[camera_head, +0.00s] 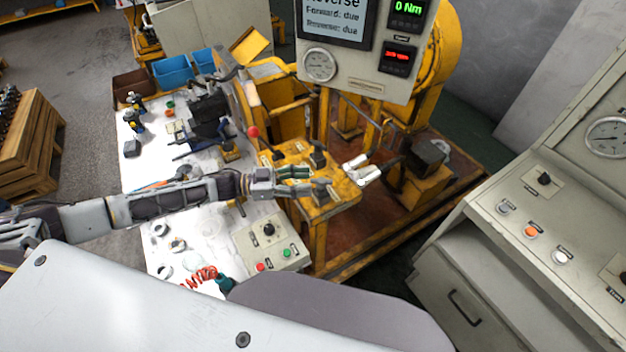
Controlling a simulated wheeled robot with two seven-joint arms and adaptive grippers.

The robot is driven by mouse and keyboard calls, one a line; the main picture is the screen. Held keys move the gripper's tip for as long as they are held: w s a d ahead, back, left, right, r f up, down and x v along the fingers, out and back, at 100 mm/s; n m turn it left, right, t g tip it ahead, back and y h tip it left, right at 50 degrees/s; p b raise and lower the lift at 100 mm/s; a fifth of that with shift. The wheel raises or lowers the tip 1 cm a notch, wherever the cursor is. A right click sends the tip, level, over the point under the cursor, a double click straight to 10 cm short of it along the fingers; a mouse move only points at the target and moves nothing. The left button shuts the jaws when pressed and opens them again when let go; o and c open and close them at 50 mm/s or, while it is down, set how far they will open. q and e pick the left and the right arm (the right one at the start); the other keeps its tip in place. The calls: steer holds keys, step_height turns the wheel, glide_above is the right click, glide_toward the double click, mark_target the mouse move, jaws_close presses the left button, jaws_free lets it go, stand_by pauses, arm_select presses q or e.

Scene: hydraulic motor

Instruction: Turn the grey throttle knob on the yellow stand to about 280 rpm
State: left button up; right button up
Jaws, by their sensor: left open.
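The yellow stand (292,152) is in the middle of the head view. A small dark grey knob-like part (319,158) sits on its top; I cannot tell for sure that this is the throttle knob. My left gripper (316,181) reaches in from the left over the stand's top, just in front of that part. Its fingers are apart with nothing seen between them, and they hide some of the stand. I cannot tell whether they touch anything. The red readout (397,56) on the grey panel is too small to read. My right gripper is out of view.
A green readout (408,8) shows 0 Nm. A red ball-topped lever (253,132) stands left of the gripper. A pale metal part (361,169) lies to its right. A white bench (205,222) with tools lies under my arm.

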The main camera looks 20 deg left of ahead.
arm_select(q)
steer(key=v, duration=0.6)
steer(key=shift+o, duration=0.2)
